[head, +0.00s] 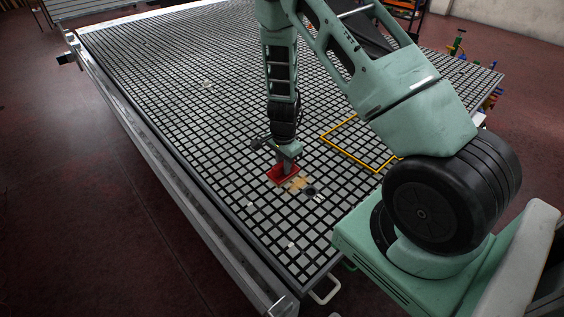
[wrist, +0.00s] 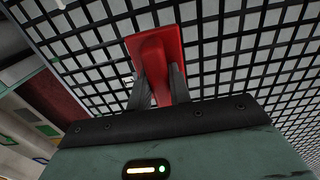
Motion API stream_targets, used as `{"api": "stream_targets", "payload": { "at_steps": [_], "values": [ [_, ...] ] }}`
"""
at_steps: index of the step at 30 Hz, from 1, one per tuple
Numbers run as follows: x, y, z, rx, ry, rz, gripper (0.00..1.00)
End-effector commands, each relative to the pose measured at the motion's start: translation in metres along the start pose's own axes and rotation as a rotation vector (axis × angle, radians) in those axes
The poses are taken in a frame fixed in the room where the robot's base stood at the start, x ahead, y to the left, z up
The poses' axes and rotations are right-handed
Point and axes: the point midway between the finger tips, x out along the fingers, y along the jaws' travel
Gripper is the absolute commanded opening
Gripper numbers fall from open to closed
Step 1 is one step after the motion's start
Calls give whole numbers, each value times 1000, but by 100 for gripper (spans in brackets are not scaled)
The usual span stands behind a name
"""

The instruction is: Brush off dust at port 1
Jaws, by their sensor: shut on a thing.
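My gripper (head: 286,160) points down at the near part of the grid table (head: 190,110). It is shut on a red brush (head: 283,176), which has a flat rectangular body. In the wrist view the red brush (wrist: 156,45) sits between the two dark fingers of my gripper (wrist: 160,84). A tan dust patch (head: 299,184) lies just right of the brush on the grid. A dark round port (head: 310,191) lies at the patch's lower right, with a small pale mark beside it. I cannot read the mark. The brush's underside is hidden.
A yellow outlined frame (head: 345,152) lies on the grid right of my gripper, partly behind my arm. Several small pale marks are spread over the grid. Colourful items (head: 456,43) stand at the table's far right edge. The grid left of my gripper is mostly clear.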

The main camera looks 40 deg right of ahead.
Motion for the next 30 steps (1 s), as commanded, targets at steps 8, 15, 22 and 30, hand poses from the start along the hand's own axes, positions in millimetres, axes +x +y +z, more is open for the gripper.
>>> {"api": "stream_targets", "payload": {
  "at_steps": [8, 15, 22, 30],
  "values": [
    [0, 0, 0, 0, 0, 0, 0],
    [4, -2, -1, 0, -1, -2, 0],
    [5, -6, -8, -2, 0, -2, 0],
    [16, -6, -5, -2, 0, 0, 0]
  ]
}}
